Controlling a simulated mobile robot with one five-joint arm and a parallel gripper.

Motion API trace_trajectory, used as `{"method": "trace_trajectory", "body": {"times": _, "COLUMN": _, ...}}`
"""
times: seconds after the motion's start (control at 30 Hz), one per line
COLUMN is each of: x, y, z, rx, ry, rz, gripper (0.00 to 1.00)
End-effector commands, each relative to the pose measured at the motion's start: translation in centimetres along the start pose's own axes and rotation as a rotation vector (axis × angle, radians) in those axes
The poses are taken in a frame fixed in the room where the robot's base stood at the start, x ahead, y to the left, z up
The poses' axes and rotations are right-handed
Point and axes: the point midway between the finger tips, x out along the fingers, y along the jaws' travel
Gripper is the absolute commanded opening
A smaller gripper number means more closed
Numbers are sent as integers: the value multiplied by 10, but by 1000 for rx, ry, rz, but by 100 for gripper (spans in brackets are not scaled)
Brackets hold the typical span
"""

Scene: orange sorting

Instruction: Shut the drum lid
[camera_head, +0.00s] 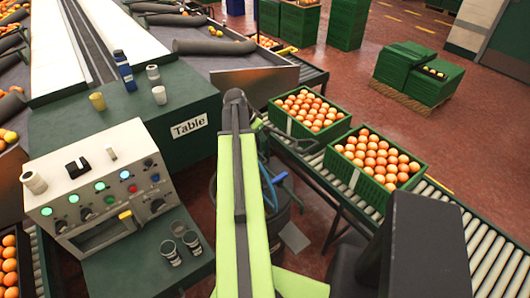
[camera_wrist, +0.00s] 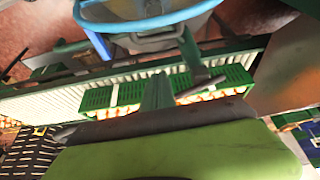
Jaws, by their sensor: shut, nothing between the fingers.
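The drum (camera_head: 276,232) stands on the floor, mostly hidden behind my lime-green arm in the head view. A blue curved edge (camera_head: 268,187) shows at its top, and beside it a second blue piece (camera_head: 279,178) sticks up at a slant. In the wrist view, which is upside down, a blue rim (camera_wrist: 150,22) with a metal handle (camera_wrist: 150,40) fills the top. I cannot tell from these views how far the lid is open. My gripper's fingers cannot be made out in either view; my arm covers much of the middle.
A roller conveyor (camera_head: 483,240) runs right of the drum, carrying two green crates of oranges (camera_head: 310,110) (camera_head: 374,157). A control panel (camera_head: 100,195) and a green table (camera_head: 160,125) with cups stand on the left. Stacked green crates (camera_head: 415,75) stand farther back on open red floor.

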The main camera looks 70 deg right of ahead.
Motion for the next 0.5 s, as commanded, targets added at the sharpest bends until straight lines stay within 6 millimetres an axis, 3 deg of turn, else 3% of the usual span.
{"method": "trace_trajectory", "body": {"times": 0.07, "x": 4, "y": 5, "z": -9, "rx": 26, "ry": 5, "rz": 6, "gripper": 0}}
{"method": "trace_trajectory", "body": {"times": 0.27, "x": 9, "y": 6, "z": -8, "rx": 28, "ry": 6, "rz": 6, "gripper": 0}}
{"method": "trace_trajectory", "body": {"times": 0.5, "x": 44, "y": 5, "z": -6, "rx": 28, "ry": 5, "rz": 7, "gripper": 0}}
